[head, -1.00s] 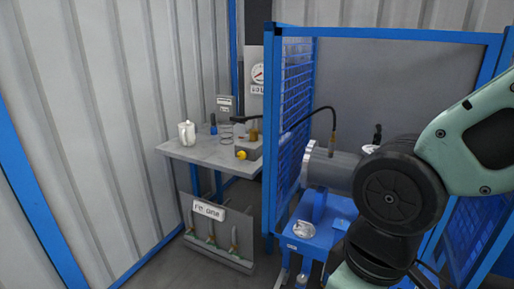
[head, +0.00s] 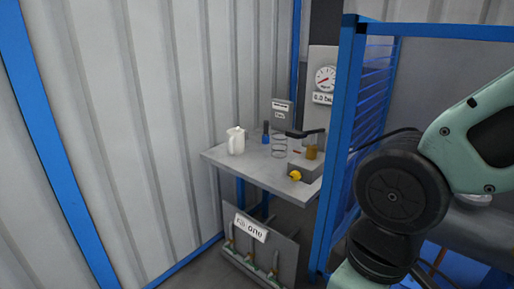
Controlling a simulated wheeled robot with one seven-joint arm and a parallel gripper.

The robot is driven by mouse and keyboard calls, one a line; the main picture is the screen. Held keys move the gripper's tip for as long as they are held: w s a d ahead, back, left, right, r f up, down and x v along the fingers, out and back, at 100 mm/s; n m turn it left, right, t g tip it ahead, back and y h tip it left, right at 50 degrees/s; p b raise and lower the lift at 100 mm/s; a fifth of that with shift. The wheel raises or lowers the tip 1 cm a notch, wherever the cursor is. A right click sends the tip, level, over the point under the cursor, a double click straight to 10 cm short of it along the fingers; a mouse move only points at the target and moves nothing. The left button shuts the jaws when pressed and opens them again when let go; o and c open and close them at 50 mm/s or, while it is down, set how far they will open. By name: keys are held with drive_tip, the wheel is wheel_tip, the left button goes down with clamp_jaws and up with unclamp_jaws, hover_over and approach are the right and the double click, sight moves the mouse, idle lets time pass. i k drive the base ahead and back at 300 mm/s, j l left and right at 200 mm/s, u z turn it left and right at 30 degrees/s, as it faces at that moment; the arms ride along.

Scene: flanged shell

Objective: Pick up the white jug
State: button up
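The white jug (head: 236,141) stands upright on the left part of a grey table (head: 222,160) by the corrugated wall. It has a handle and looks clear of the other items on the table. My arm fills the right side of the head view, but my gripper is out of the frame, so its state is hidden.
A blue bottle-like item (head: 266,133), a wire coil (head: 279,146) and a grey box with a yellow knob (head: 295,175) share the table. A blue mesh frame (head: 343,130) stands right of it. A signed panel (head: 250,228) is below the table front.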

sight(236, 137)
drive_tip(key=i+j, duration=0.15)
drive_tip(key=j, duration=0.2)
drive_tip(key=i+j+z, duration=0.1)
drive_tip(key=j, duration=0.25)
drive_tip(key=i+j, duration=0.4)
drive_tip(key=j, duration=0.3)
drive_tip(key=i+j+z, duration=0.1)
drive_tip(key=j, duration=0.25)
drive_tip(key=i+j, duration=0.4)
drive_tip(key=i+j+z, duration=0.1)
drive_tip(key=i+j, duration=0.3)
drive_tip(key=j, duration=0.15)
drive_tip(key=i+j, duration=0.35)
drive_tip(key=j+z, duration=0.05)
drive_tip(key=j, duration=0.05)
